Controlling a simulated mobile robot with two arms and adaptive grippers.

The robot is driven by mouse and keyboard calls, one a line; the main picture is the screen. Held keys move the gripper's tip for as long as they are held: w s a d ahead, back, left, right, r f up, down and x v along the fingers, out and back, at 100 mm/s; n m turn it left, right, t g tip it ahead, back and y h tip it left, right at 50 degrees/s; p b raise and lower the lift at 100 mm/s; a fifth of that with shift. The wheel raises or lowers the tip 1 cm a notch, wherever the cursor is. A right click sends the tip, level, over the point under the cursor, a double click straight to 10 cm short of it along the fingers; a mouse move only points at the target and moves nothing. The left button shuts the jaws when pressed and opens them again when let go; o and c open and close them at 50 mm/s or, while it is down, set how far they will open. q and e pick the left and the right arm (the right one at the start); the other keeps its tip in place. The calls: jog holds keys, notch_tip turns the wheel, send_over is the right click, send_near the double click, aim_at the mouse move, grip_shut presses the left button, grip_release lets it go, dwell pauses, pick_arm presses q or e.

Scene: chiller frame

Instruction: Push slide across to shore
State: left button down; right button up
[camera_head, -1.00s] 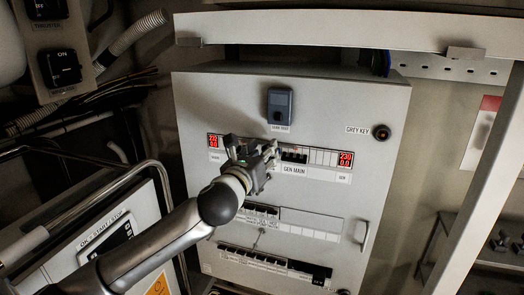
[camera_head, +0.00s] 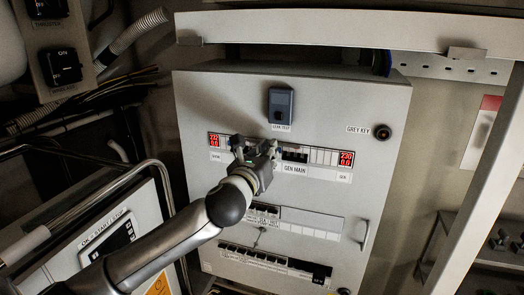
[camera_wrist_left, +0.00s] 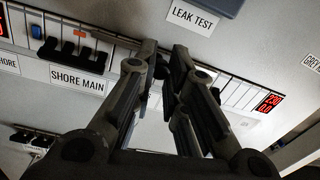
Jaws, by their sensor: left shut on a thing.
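My left gripper (camera_head: 256,143) reaches the breaker row of the grey cabinet, between the red shore-side readout (camera_head: 214,142) and the GEN MAIN label (camera_head: 294,168). In the left wrist view the fingers (camera_wrist_left: 163,54) are at the row, right of the SHORE MAIN label (camera_wrist_left: 78,78) and its black switches (camera_wrist_left: 76,53). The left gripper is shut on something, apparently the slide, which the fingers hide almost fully. The black GEN MAIN switches (camera_head: 295,156) are just right of the gripper in the head view. My right gripper is not in view.
A blue-grey leak test box (camera_head: 281,106) sticks out above the gripper. A grey key knob (camera_head: 382,132) and a cabinet handle (camera_head: 364,236) are at the right. Lower breaker rows (camera_head: 270,262) lie below. A metal rail (camera_head: 150,166) stands left of my arm.

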aim_at(285, 146)
pick_arm(q)
jog(key=d, duration=0.1)
jog(key=s+d, duration=0.1)
jog(key=shift+d, duration=0.3)
jog(key=c, duration=1.4)
grip_release()
jog(key=shift+d, duration=0.15)
jog(key=shift+s+a, duration=0.1)
jog(key=shift+a, duration=0.15)
jog(key=v, duration=1.1)
jog(key=shift+s+r, duration=0.1)
jog(key=shift+s, duration=0.25)
